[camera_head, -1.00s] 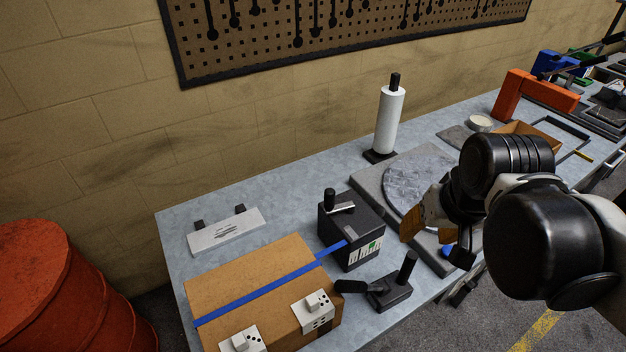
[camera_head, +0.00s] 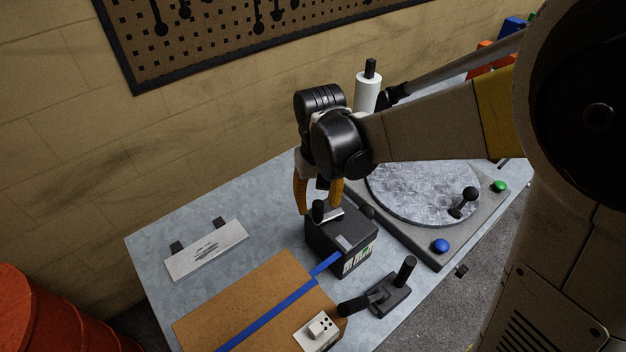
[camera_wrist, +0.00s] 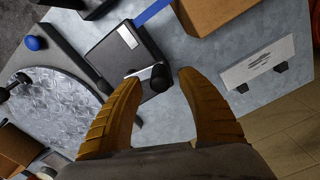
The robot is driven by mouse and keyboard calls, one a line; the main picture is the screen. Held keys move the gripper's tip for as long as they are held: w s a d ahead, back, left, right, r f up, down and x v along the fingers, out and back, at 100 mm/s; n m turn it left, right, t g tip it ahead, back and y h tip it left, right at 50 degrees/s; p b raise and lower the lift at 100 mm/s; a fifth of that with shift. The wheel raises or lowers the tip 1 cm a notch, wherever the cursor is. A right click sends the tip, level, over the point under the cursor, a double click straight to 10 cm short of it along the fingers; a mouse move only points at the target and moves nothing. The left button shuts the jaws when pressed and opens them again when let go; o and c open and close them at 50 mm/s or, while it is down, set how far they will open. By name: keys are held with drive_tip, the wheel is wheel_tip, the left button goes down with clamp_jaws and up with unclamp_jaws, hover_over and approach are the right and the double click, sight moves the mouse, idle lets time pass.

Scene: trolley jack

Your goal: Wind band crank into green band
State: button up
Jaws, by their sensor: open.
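The band crank (camera_head: 330,215) is a pale arm with an upright black knob, on top of a black tensioner box (camera_head: 338,241). A blue band (camera_head: 275,315) runs from the box over the cardboard carton (camera_head: 245,302). A white gauge strip (camera_head: 362,256) with a green patch is on the box's front; its pointer is too small to read. My gripper (camera_head: 318,194) is open, fingers pointing down, just above and around the crank knob. In the wrist view, the crank's knob (camera_wrist: 160,77) appears between the fingertips (camera_wrist: 162,80); contact cannot be told.
A black lever device (camera_head: 387,292) stands right of the carton. A round turntable (camera_head: 420,190) with a blue button (camera_head: 440,246) and a green button (camera_head: 500,186) is at right. A white plate (camera_head: 206,250) lies at left. A paper roll (camera_head: 367,92) stands behind my arm.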

drive_tip(key=shift+f+b, duration=0.35)
drive_tip(key=shift+f, duration=1.35)
drive_tip(key=shift+c, duration=0.4)
clamp_jaws()
drive_tip(key=shift+w, duration=0.1)
drive_tip(key=w+m, duration=0.1)
drive_tip(key=m, duration=0.1)
drive_tip(key=w+m, duration=0.1)
drive_tip(key=m, duration=0.1)
drive_tip(key=shift+a, duration=0.15)
drive_tip(key=w+m, duration=0.1)
drive_tip(key=m, duration=0.1)
drive_tip(key=w+m, duration=0.1)
drive_tip(key=m, duration=0.3)
drive_tip(key=shift+w+d+b, duration=0.35)
drive_tip(key=shift+w, duration=0.05)
drive_tip(key=m, duration=0.1)
drive_tip(key=w+d+m, duration=0.1)
drive_tip(key=m, duration=0.1)
drive_tip(key=w+d+m, duration=0.1)
drive_tip(key=m, duration=0.1)
drive_tip(key=shift+w+d+m, duration=0.25)
drive_tip(key=shift+d+m, duration=0.3)
drive_tip(key=shift+m, duration=0.7)
drive_tip(key=shift+w+d+m, duration=0.25)
drive_tip(key=shift+d+m, duration=0.25)
drive_tip(key=shift+m, duration=0.75)
